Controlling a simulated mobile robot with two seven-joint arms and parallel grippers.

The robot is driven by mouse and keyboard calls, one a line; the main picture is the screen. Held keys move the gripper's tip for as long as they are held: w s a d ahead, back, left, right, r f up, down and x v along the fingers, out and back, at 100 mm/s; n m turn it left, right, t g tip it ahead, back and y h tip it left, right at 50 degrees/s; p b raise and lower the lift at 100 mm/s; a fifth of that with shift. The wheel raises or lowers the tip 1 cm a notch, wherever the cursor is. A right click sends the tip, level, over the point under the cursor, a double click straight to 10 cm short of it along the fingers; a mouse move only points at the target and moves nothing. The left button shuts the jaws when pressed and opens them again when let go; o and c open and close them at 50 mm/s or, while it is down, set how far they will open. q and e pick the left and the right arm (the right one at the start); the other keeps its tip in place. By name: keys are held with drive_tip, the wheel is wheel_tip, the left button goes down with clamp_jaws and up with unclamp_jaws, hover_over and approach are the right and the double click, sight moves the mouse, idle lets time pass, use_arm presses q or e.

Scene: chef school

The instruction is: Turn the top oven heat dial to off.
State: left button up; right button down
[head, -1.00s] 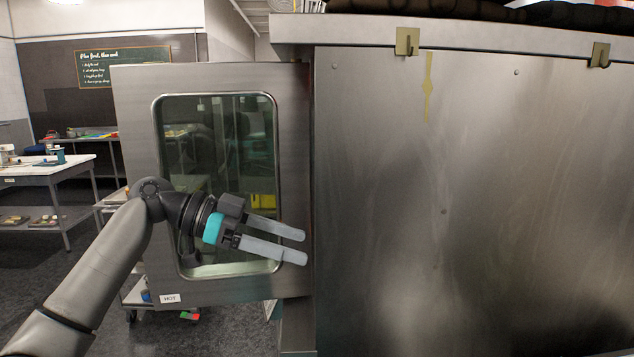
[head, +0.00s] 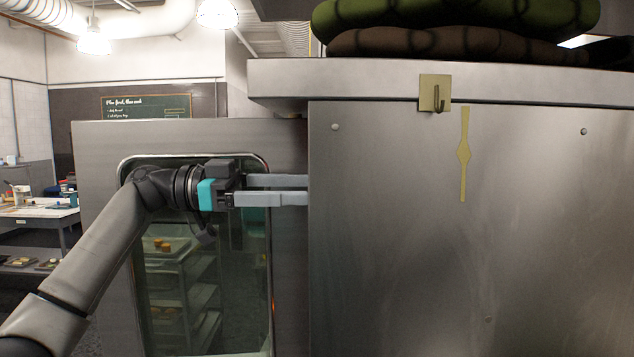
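The oven (head: 400,250) fills the right half of the head view, showing a plain steel side panel. Its door (head: 95,220), with a glass window, stands open to the left. No heat dial is in view. My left gripper (head: 307,190) is in front of the open door, its two fingers pointing right with a gap between them. Nothing shows between the fingers. My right gripper is not in view.
A brass hook (head: 434,94) hangs from the oven's top ledge. Dark green and brown rolled pads (head: 460,18) lie on top. A white-topped work table (head: 40,212) stands at the far left. A shelved rack shows through the door window.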

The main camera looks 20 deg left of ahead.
use_arm(q)
drive_tip(key=p+x, duration=0.1)
drive_tip(key=x, duration=0.2)
drive_tip(key=shift+w+d, duration=0.2)
drive_tip(key=shift+d, duration=0.15)
drive_tip(key=c, duration=1.2)
drive_tip(key=shift+o, duration=0.2)
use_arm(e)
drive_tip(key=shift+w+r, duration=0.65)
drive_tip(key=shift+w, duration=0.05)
